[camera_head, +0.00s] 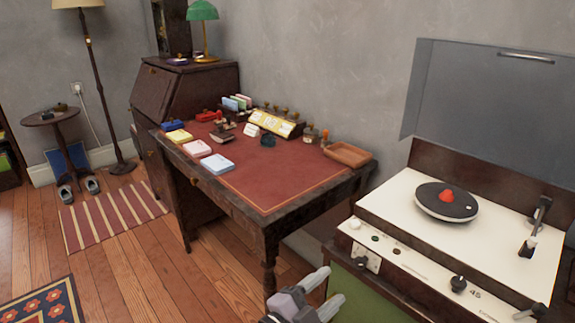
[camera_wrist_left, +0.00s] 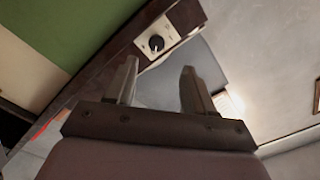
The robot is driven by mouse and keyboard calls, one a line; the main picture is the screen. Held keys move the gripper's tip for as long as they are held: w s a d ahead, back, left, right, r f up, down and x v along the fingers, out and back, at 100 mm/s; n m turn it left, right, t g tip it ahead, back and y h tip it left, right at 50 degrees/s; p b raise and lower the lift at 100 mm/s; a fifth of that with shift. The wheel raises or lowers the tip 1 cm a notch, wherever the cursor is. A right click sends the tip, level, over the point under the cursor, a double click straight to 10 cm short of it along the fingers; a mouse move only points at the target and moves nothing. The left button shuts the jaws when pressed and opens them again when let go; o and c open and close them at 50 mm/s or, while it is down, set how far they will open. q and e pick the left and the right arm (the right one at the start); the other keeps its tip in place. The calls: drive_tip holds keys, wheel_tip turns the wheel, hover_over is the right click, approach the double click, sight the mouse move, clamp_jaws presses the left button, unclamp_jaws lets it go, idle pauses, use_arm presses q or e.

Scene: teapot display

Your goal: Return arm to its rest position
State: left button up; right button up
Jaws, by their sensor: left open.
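My left gripper (camera_head: 322,293) shows at the bottom middle of the head view, in front of the record player cabinet. Its two fingers are spread apart with nothing between them. In the left wrist view the open fingers (camera_wrist_left: 158,85) point towards a panel with a black knob (camera_wrist_left: 156,43). My right gripper is in neither view.
The record player (camera_head: 400,215) with a raised lid (camera_head: 480,110) stands at the right. A desk (camera_head: 270,185) with a red top holds coloured pads, stamps and a tray (camera_head: 347,154). Wooden floor (camera_head: 150,260) is clear at the left, beside a striped rug (camera_head: 110,213).

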use_arm(q)
drive_tip(key=s+a+f+n+y+p, duration=0.2)
drive_tip(key=s+a+n, duration=0.4)
drive_tip(key=a, duration=0.4)
drive_tip(key=s+a+f+n+y+p, duration=0.2)
drive_tip(key=s+a+n+y+p, duration=0.3)
drive_tip(key=a, duration=0.5)
drive_tip(key=s+a+f+n+g+y+p, duration=0.1)
drive_tip(key=s+a+n+y+p, duration=0.3)
drive_tip(key=a, duration=0.6)
drive_tip(key=s+n, duration=0.2)
drive_tip(key=s, duration=0.1)
drive_tip(key=shift+f+n+y, duration=0.3)
drive_tip(key=shift+f+y, duration=0.1)
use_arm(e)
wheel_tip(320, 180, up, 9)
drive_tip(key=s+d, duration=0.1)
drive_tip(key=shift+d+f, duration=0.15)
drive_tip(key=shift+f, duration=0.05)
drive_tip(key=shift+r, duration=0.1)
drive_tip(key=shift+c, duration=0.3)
